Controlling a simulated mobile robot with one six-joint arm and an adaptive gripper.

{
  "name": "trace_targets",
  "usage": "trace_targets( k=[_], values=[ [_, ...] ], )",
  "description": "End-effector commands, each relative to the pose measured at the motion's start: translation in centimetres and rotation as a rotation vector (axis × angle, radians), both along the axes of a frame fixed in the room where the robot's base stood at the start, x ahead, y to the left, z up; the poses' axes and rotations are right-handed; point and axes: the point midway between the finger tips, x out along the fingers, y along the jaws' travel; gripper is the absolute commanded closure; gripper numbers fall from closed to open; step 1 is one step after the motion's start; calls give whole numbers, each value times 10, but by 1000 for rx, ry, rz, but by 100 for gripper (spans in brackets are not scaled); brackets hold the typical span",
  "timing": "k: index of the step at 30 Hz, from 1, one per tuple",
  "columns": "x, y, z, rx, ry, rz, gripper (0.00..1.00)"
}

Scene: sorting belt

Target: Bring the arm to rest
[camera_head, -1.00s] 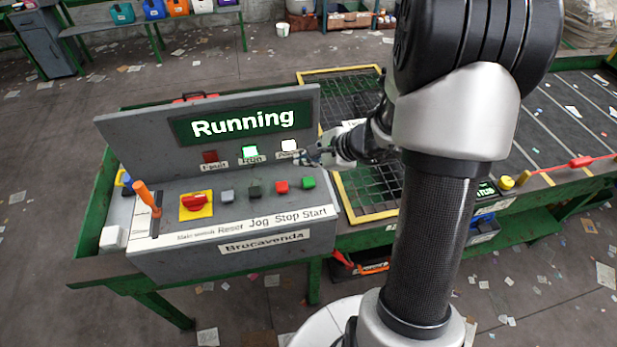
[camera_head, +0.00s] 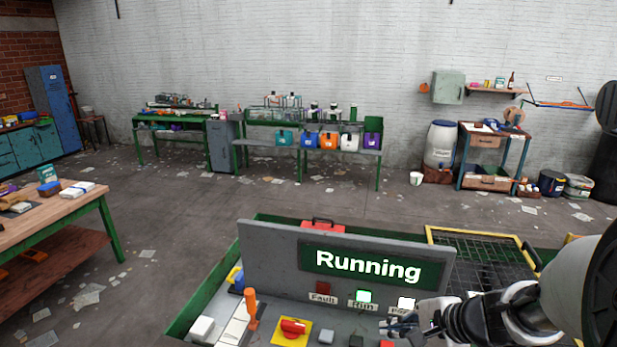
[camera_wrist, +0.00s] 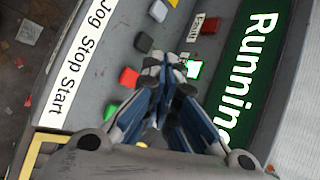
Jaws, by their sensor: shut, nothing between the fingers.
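My gripper (camera_head: 397,326) is at the lower right of the head view, in front of the control panel (camera_head: 262,262). It is shut and empty. In the wrist view my gripper (camera_wrist: 165,68) points toward the panel, its fingertips near the lit green Run lamp (camera_wrist: 194,69). I cannot tell whether it touches the panel. The display (camera_head: 372,264) reads "Running". The Run lamp (camera_head: 363,296) and a white lamp (camera_head: 406,304) are lit, and the Fault lamp (camera_head: 323,288) is dark. The red Stop button (camera_wrist: 129,77) and green Start button (camera_wrist: 112,110) show beside the fingers.
A red rotary switch on a yellow plate (camera_head: 292,330) and an orange-handled lever (camera_head: 251,308) stand on the console's left. A yellow-framed mesh (camera_head: 480,236) lies behind the gripper. A wooden workbench (camera_head: 60,215) is at left. The floor between is open, with scattered paper.

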Motion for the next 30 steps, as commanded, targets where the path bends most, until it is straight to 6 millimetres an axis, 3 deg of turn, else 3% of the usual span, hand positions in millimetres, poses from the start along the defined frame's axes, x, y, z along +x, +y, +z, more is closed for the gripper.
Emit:
trace_targets(
  k=[1,3,6,10,15,21,30],
  values=[
    [-15,25,6,-67,-30,125,100],
    [-42,53,13,-164,-55,295,100],
    [-85,80,17,-317,-86,525,100],
    [-139,93,14,-541,-119,787,100],
    [-194,81,5,-830,-147,1033,100],
    [-220,60,2,-1039,-156,1155,100],
    [-223,55,4,-1077,-152,1173,100]
  ],
)
